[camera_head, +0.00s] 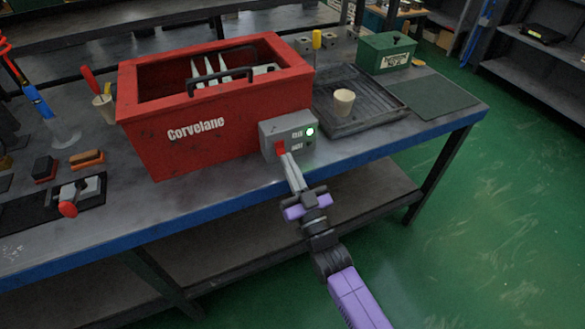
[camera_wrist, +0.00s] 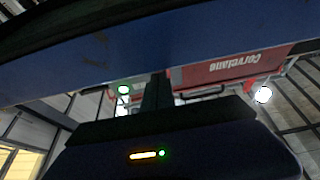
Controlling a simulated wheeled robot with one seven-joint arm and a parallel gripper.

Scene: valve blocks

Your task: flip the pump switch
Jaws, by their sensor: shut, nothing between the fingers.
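A grey switch box (camera_head: 301,128) is fixed to the front right of the red Corvelane tank (camera_head: 190,135). A green lamp (camera_head: 310,132) glows on its face. The red pump switch (camera_head: 279,147) sits on the left of that face, partly covered by my fingers. My gripper (camera_head: 285,156) is shut and empty, its tips at the switch; I cannot tell whether they touch it. In the wrist view the shut fingers (camera_wrist: 157,92) point toward the upside-down tank (camera_wrist: 225,70). The green lamp shows there too (camera_wrist: 124,88), but I cannot make out the switch.
The bench (camera_head: 150,212) has a blue front edge. A black tray (camera_head: 375,113) with a beige cup (camera_head: 343,102) lies right of the tank. A green box (camera_head: 385,53) stands behind it. A red-handled valve block (camera_head: 80,195) lies at left. Open floor is at right.

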